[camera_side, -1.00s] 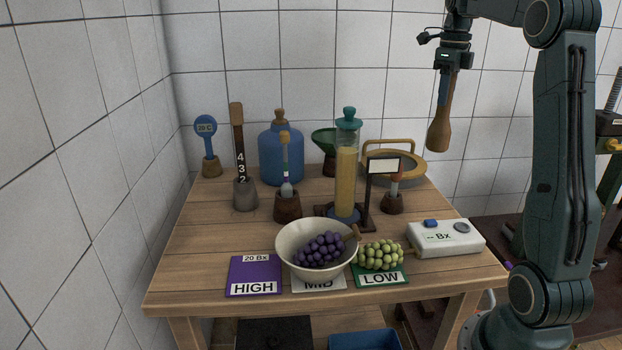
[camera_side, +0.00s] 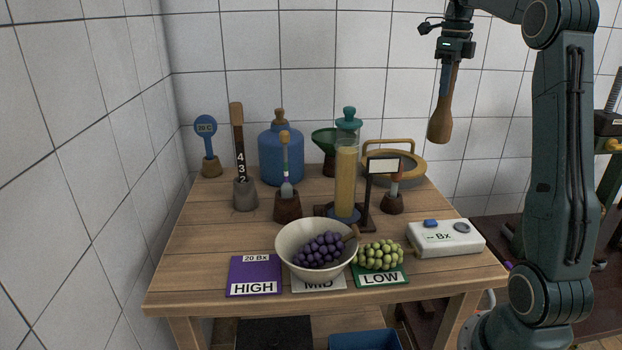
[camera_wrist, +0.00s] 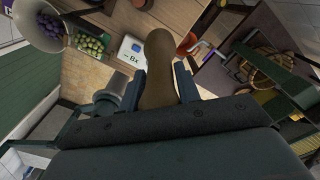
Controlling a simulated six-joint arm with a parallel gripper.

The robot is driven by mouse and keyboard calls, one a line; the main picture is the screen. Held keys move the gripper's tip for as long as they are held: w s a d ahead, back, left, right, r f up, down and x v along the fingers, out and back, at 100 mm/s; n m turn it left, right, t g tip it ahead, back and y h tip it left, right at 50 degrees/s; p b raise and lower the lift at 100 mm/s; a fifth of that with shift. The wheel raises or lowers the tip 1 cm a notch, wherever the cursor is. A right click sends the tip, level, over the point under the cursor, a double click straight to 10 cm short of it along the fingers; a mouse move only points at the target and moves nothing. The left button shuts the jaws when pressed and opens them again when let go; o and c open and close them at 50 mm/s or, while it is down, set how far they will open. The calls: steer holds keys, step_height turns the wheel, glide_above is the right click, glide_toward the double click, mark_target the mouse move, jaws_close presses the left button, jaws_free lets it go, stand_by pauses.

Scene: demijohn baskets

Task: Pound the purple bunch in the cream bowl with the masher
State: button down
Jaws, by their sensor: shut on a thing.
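The wooden masher (camera_side: 442,118) hangs head down from my gripper (camera_side: 446,76), which is shut on its handle. It is in the air above the right back part of the table, apart from the bowl. In the wrist view the masher (camera_wrist: 159,62) extends between the fingers of my gripper (camera_wrist: 160,88). The cream bowl (camera_side: 290,240) stands at the front of the table, over the MID card. The purple bunch (camera_side: 320,250) lies in it. In the wrist view the bowl (camera_wrist: 25,35) and purple bunch (camera_wrist: 50,25) show at the upper left.
A green bunch (camera_side: 380,255) sits on the LOW card (camera_side: 383,280), right of the bowl. The purple HIGH card (camera_side: 254,275) lies left. A white Bx meter (camera_side: 446,238) stands right. Behind the bowl are a tall yellow cylinder (camera_side: 346,180), a blue demijohn (camera_side: 281,155) and a stand (camera_side: 384,165).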

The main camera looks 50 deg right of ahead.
steer(key=shift+r, duration=4.45)
steer(key=shift+w+a, duration=0.45)
steer(key=shift+a, duration=0.15)
steer(key=w+a+n, duration=0.3)
steer(key=w+a, duration=0.1)
steer(key=a, duration=0.4)
steer(key=w+a+n, duration=0.3)
steer(key=w+a, duration=0.1)
steer(key=a, duration=0.4)
steer(key=w+a+n, duration=0.1)
steer(key=a+n, duration=0.4)
steer(key=a, duration=1.4)
step_height(320, 180, down, 12)
steer(key=shift+d, duration=0.1)
steer(key=shift+f, duration=2.15)
